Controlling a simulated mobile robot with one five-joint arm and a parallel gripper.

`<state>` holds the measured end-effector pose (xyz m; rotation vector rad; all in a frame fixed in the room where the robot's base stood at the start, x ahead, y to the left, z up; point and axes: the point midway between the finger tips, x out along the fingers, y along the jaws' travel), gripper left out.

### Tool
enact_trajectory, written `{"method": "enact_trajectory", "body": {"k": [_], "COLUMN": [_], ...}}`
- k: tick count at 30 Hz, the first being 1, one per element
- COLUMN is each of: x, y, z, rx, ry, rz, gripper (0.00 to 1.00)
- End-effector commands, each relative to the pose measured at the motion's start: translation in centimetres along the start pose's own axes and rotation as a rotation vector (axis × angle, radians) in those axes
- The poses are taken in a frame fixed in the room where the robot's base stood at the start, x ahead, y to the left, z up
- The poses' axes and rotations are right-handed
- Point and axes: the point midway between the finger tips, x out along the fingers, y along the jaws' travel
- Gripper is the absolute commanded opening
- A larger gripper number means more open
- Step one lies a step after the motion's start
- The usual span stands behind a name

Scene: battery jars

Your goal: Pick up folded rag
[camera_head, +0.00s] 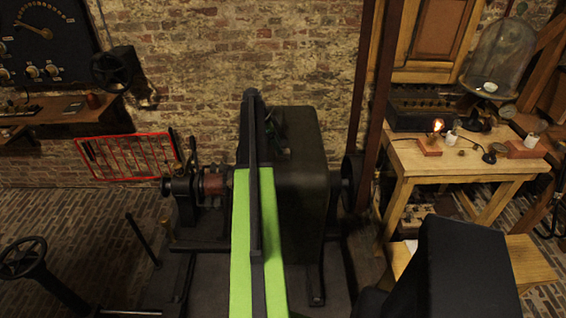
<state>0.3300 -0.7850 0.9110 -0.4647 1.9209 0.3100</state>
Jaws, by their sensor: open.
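I cannot make out a folded rag anywhere in this view. No gripper jaws can be picked out either. A green and black upright form, which may be part of my own body, covers the middle of the view and hides part of what stands behind it.
A wooden table (405,165) at the right holds a lit bulb (438,126) and a dark box (420,108). A glass jar (498,58) stands behind it. Dark machinery (300,190) fills the centre. A wall shelf (60,112) is at the left. Brick floor shows lower left.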

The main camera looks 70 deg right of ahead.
Motion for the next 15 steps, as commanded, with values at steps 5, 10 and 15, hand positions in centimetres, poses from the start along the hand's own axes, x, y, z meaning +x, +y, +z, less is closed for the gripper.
{"method": "enact_trajectory", "body": {"k": [5, 10, 15], "x": [1.2, 4.4, 5.3], "y": [0.0, -0.1, -0.1], "z": [0.1, 0.4, 0.2], "rx": [0.001, 0.001, 0.0], "ry": [0.0, 0.0, 0.0], "rz": [0.0, 0.001, 0.001], "gripper": [0.69, 0.69, 0.69]}}
